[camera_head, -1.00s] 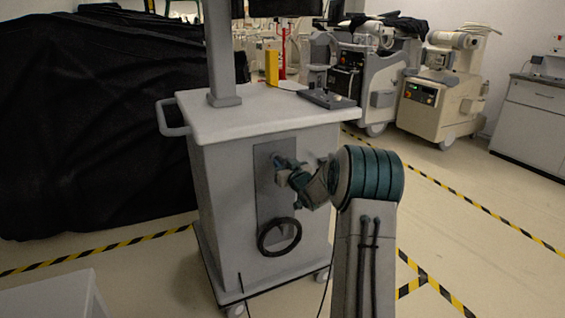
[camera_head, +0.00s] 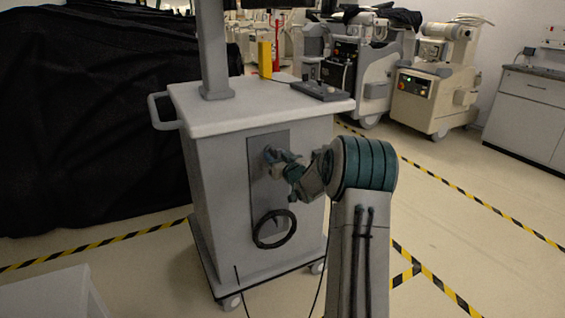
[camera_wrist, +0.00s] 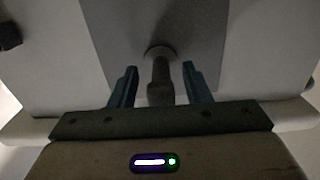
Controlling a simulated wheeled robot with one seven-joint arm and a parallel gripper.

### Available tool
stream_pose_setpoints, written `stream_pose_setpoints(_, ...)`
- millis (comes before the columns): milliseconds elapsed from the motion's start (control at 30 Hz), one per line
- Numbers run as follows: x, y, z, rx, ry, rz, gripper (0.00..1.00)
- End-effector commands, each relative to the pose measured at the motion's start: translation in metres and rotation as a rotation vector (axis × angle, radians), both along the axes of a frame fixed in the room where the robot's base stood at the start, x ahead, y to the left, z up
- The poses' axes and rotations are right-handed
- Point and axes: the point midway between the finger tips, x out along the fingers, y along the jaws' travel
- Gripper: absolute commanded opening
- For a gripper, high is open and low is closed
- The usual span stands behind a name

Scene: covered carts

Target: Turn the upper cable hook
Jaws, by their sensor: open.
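The upper cable hook (camera_wrist: 160,78) is a dark peg with a round base on the grey plate of the cart. In the wrist view it lies between the two teal fingers of my gripper (camera_wrist: 158,85), with a gap on each side. My gripper is open. In the head view my gripper (camera_head: 270,157) is at the upper part of the plate (camera_head: 283,140), and my wrist mostly hides the hook. A coiled black cable (camera_head: 274,229) hangs on the lower part of the plate.
The grey cart (camera_head: 215,190) has a white top with a yellow box (camera_head: 265,60) and a dark keypad (camera_head: 320,91). A black-covered object (camera_head: 80,130) stands at left. Other machines (camera_head: 430,95) stand behind at right. Open floor lies right of the cart.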

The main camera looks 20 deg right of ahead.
Motion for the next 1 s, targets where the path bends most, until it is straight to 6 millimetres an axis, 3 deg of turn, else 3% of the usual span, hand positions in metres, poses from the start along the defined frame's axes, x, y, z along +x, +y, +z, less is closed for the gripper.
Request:
stream_pose_setpoints(167,-0.019,-0.001,0.001,-0.001,0.001,-0.001,0.44)
stream_pose_setpoints(700,-0.121,-0.006,0.001,0.000,0.001,-0.004,0.44)
stream_pose_setpoints(1000,-0.137,-0.006,0.000,0.000,0.001,-0.002,0.44)
